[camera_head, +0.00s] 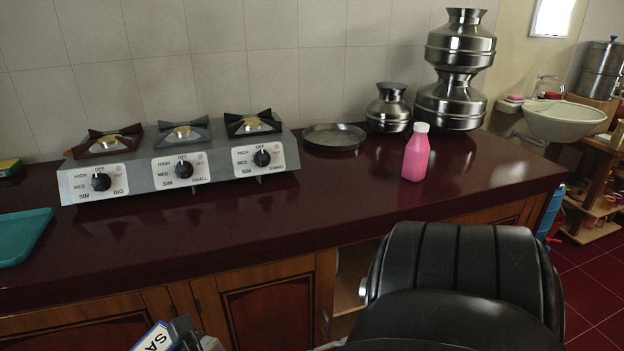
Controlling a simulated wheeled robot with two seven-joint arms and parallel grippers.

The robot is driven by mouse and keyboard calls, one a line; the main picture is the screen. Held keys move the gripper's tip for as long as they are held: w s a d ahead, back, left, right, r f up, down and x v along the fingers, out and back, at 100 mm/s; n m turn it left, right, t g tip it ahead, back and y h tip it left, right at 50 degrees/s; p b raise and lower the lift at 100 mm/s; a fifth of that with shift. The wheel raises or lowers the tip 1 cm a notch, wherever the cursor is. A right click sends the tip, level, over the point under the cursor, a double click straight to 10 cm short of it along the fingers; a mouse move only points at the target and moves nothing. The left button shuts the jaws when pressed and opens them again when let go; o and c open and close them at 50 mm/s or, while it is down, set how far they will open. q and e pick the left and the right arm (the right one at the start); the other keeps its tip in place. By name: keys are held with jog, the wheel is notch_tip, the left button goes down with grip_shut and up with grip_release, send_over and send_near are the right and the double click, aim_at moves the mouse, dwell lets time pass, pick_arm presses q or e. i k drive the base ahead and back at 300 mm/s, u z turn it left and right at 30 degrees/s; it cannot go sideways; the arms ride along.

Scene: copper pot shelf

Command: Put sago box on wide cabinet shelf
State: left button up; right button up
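The sago box (153,338), white and blue with the letters "SA" showing, is at the bottom edge, tilted and mostly cut off. My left gripper (181,333) is dark grey, only partly in view, and appears shut on the box, holding it in front of the cabinet. The wooden cabinet is under the dark red counter. It has an opening (352,272) with a pale wood interior near the middle, partly hidden by a large black shape. A panelled door (268,312) is left of the opening. The shelf inside is not clearly seen. My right gripper is not in view.
The counter (300,215) holds a three-burner stove (180,165), a metal plate (334,137), metal pots (452,100), a pink bottle (416,155) and a teal board (22,237). A sink (565,120) is at the far right. Red floor tiles (590,290) show at right.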

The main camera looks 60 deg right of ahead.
aim_at(356, 287)
jog(key=z, duration=1.7)
jog(key=i, duration=1)
